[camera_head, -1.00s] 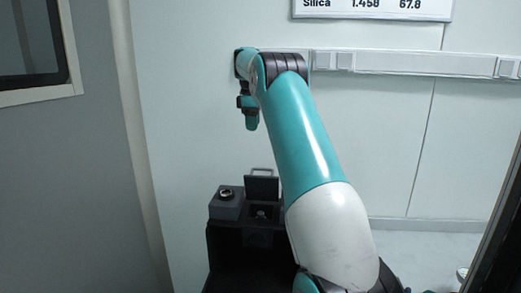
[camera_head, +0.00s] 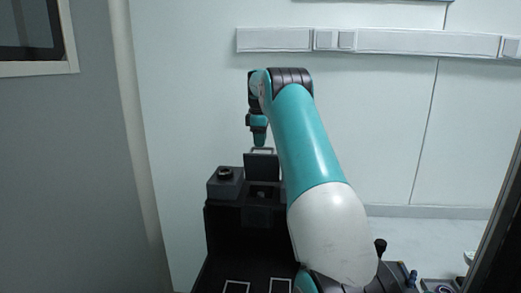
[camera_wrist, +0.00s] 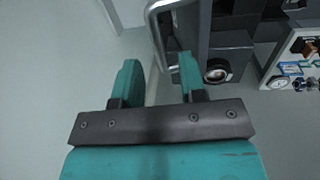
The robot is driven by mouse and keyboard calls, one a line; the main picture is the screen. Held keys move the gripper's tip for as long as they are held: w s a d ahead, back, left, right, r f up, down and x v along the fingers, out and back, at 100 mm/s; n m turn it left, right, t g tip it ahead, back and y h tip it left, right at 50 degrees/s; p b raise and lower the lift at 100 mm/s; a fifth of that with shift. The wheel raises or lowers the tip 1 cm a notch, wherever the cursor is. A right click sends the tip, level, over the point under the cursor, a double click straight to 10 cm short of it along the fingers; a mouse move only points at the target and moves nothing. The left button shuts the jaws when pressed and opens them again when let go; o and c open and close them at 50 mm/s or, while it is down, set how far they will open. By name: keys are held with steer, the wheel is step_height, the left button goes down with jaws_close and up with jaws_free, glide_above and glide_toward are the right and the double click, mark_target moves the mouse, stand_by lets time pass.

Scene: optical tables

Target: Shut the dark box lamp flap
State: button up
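The dark flap (camera_head: 262,166) stands upright, open, at the back of the dark box (camera_head: 264,213), with a pale metal loop handle (camera_head: 262,150) on its top edge. My gripper (camera_head: 258,140) hangs just above the handle in the head view. In the wrist view, my gripper (camera_wrist: 157,78) is open, its two teal fingers apart. The metal handle (camera_wrist: 154,30) runs down into the gap between them in that picture, nearer the right finger; I cannot tell whether it touches. The flap's dark panel (camera_wrist: 190,30) is partly hidden by that finger.
A grey block with a round dark top (camera_head: 225,173) stands left of the flap. A round lens-like part (camera_wrist: 217,70) shows right of the fingers. A board with small parts (camera_wrist: 295,65) lies at far right. The wall behind is bare below a white rail (camera_head: 420,43).

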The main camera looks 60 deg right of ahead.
steer(key=shift+d+f, duration=0.15)
steer(key=shift+f, duration=0.9)
jaws_close()
